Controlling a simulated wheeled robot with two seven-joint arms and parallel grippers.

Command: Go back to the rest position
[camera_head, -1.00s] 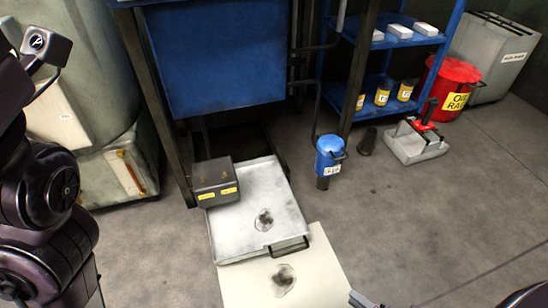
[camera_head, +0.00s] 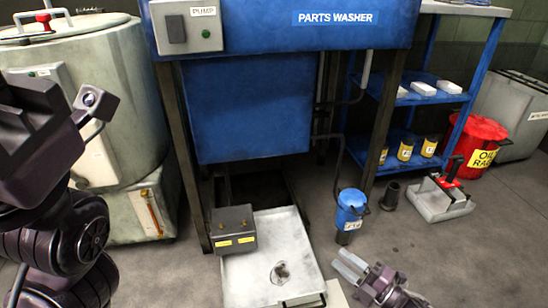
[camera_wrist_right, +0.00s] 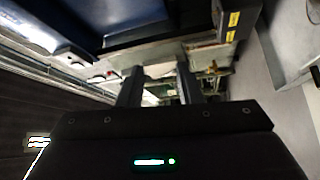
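My right gripper (camera_head: 342,264) is in the lower right of the head view, over the floor to the right of the metal tray. In the right wrist view its two fingers (camera_wrist_right: 159,82) stand apart with nothing between them. My left arm (camera_head: 65,225) is folded along the left edge of the head view; its gripper fingers do not show.
A blue parts washer (camera_head: 250,105) stands ahead. A metal tray (camera_head: 250,280) with a dark stain and a grey box (camera_head: 233,229) lie below it.

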